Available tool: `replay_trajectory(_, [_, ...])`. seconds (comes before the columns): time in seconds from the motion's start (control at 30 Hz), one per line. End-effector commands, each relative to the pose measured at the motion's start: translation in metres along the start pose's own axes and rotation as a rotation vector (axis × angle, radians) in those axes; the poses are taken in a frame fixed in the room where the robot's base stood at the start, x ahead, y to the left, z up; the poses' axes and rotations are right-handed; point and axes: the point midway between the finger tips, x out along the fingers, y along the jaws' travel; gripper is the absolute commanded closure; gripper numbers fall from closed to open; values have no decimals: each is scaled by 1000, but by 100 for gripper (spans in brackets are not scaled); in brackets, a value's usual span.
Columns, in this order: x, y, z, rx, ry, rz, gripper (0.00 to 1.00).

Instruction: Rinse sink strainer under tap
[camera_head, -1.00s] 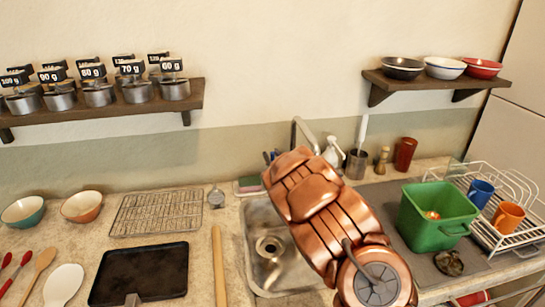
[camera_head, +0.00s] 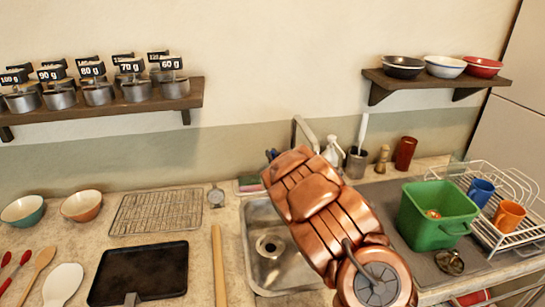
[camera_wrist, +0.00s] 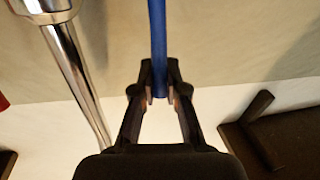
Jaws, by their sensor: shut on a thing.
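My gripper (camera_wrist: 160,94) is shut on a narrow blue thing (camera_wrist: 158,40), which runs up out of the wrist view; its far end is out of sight. In the head view my copper arm hides most of the gripper, with dark and blue bits showing behind the sink. The chrome tap (camera_wrist: 72,70) passes close left of the gripper in the wrist view; its bent spout (camera_head: 297,128) shows in the head view. The sink (camera_head: 255,220) has a round drain (camera_head: 269,246). I cannot tell whether a strainer sits in it. No water stream is visible.
A green bin (camera_head: 432,232) and a dish rack (camera_head: 500,239) stand right of the sink, with a small dark round thing (camera_head: 450,262) before the bin. A rolling pin (camera_head: 219,265), black tray (camera_head: 140,273) and wire rack (camera_head: 157,212) lie left. Wall shelves hang above.

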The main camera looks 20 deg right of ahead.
Motion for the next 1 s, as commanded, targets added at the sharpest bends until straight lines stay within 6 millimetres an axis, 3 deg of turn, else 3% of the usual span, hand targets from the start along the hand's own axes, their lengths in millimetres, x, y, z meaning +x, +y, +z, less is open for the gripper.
replay_trajectory(0.6, [-16,-4,8,-32,171,18,100])
replay_trajectory(0.97, [-18,-4,4,-36,184,18,100])
replay_trajectory(1.0, [-18,-4,4,-36,183,18,86])
